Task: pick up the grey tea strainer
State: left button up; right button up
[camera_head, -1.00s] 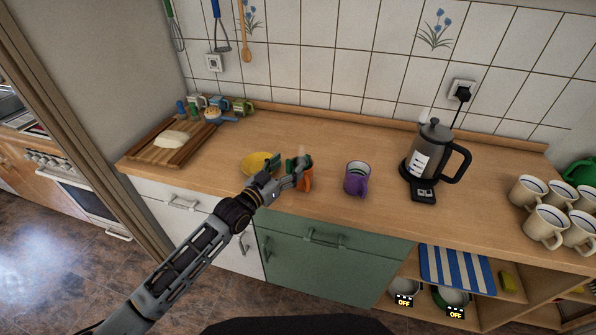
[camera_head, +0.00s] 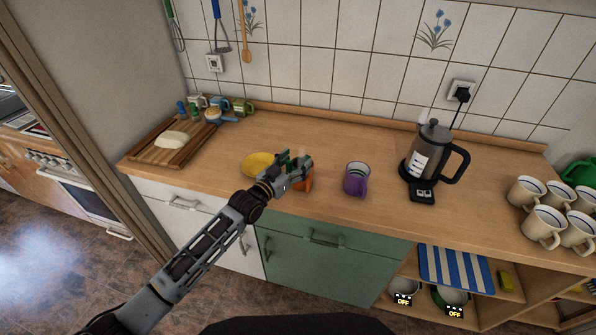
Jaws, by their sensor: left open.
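I cannot make out a grey tea strainer in the head view; it may be hidden behind my gripper. My left gripper (camera_head: 296,162) is open above the counter, over an orange object (camera_head: 306,183) that it mostly covers. I cannot tell whether the gripper touches it. A green thing (camera_head: 283,157) shows at the gripper's left side, partly hidden. A yellow dish (camera_head: 257,163) lies just left of the gripper. My right gripper is not in view.
A purple mug (camera_head: 357,179) stands right of the gripper, and a kettle (camera_head: 430,152) stands farther right. Several cream mugs (camera_head: 543,224) crowd the right end. A cutting board (camera_head: 172,146) and small jars (camera_head: 219,104) are at the left. The counter (camera_head: 335,135) behind is clear.

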pick_arm(q)
jog(key=shift+w+d, duration=0.25)
jog(key=shift+w, duration=0.1)
dwell(0.3)
jog(key=c, duration=1.4)
jog(key=shift+r, duration=0.1)
notch_tip(320, 180, up, 10)
jog(key=shift+b, duration=0.35)
